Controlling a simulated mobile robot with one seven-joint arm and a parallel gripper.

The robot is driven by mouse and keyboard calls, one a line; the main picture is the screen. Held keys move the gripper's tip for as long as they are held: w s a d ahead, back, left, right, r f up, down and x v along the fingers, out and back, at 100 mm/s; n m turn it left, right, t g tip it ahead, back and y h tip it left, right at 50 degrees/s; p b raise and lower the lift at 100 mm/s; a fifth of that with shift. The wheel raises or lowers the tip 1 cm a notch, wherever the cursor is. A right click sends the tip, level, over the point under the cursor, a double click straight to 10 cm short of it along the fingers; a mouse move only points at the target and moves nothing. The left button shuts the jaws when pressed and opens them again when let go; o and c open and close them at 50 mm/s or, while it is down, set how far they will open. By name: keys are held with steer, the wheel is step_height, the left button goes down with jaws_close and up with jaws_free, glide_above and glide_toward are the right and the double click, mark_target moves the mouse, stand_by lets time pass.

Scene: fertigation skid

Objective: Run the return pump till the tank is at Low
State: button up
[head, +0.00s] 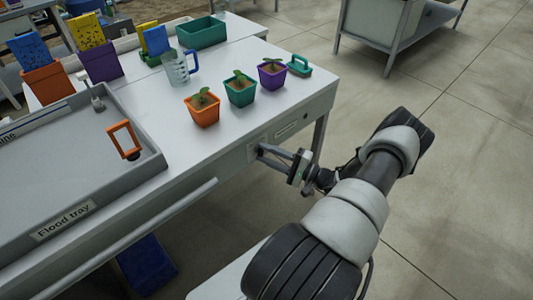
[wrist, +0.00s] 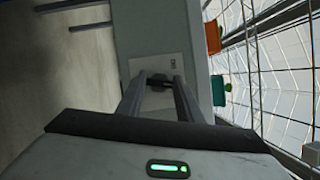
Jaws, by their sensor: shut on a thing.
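My gripper (head: 262,152) reaches the front face of the white bench at its right part. In the wrist view my gripper's two fingers (wrist: 159,88) are closed on a small dark switch or knob (wrist: 157,78) on a pale plate (wrist: 168,66). The fingers hide most of it, and I cannot read its setting. The plate's small marking is too small to read. The grey flood tray (head: 65,219), labelled "Flood tray", lies on the bench at left. I cannot make out a tank level or a Low mark in either view.
Orange (head: 202,110), teal (head: 240,92) and purple (head: 271,76) seedling pots stand on the bench above my gripper. A clear jug with a blue handle (head: 178,68) stands behind. An orange frame-shaped handle (head: 124,140) is at the tray. Open floor lies to the right.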

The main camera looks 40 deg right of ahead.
steer(key=n, duration=0.2)
steer(key=n+g+p, duration=0.1)
steer(key=n, duration=0.1)
steer(key=n+g+h+p, duration=0.1)
steer(key=n, duration=0.1)
steer(key=shift+d+r, duration=0.1)
steer(key=shift+r, duration=0.15)
steer(key=n+g+h+p, duration=0.1)
steer(key=n+h+p, duration=0.1)
steer(key=n, duration=0.2)
stand_by(0.7)
steer(key=o, duration=1.1)
steer(key=v, duration=0.5)
steer(key=p+v, duration=0.1)
steer(key=v, duration=1.1)
steer(key=shift+s+r, duration=0.15)
steer(key=shift+r, duration=0.2)
steer(key=shift+n, duration=0.3)
